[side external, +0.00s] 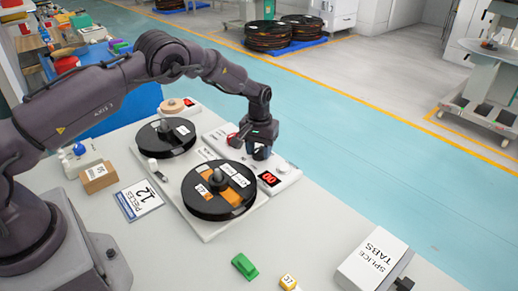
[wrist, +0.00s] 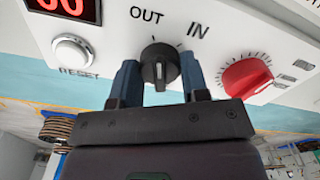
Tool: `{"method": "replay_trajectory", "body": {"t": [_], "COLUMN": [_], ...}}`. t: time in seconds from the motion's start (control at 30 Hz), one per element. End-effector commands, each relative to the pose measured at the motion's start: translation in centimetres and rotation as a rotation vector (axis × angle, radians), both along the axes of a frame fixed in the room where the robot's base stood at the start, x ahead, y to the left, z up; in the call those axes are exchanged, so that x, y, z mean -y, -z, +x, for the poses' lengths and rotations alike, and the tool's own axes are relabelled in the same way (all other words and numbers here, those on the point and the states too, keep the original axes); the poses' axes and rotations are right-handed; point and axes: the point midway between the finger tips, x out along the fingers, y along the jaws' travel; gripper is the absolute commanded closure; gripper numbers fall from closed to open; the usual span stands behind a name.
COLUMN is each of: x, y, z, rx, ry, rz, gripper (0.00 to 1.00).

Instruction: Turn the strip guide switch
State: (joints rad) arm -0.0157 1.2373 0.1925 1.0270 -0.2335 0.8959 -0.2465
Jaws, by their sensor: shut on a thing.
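The strip guide switch is a black rotary knob (wrist: 160,66) on a white control panel (wrist: 213,14), with the labels OUT and IN above it in the wrist view. Its pale pointer line is roughly upright in that view, near the middle. My gripper (wrist: 159,82) has its two blue fingers on either side of the knob and is shut on it.
The panel also has a red knob (wrist: 247,77), a RESET button (wrist: 72,53) and a red display (side external: 269,179). Two black reels (side external: 219,190) (side external: 165,138) stand beside it. A SPLICE TABS box (side external: 372,256) and a green object (side external: 244,266) lie at the front.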

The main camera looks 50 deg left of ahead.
Motion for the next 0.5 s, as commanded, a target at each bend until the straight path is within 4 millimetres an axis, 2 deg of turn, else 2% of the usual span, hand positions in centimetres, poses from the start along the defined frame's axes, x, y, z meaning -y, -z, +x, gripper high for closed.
{"method": "replay_trajectory", "body": {"t": [0.2,0.5], "x": [0.03,0.01], "y": [-0.09,-0.10], "z": [-0.03,-0.03], "rx": [-0.003,-0.003], "ry": [-0.126,-0.206], "rz": [-0.001,-0.001], "gripper": [0.82,0.82]}}
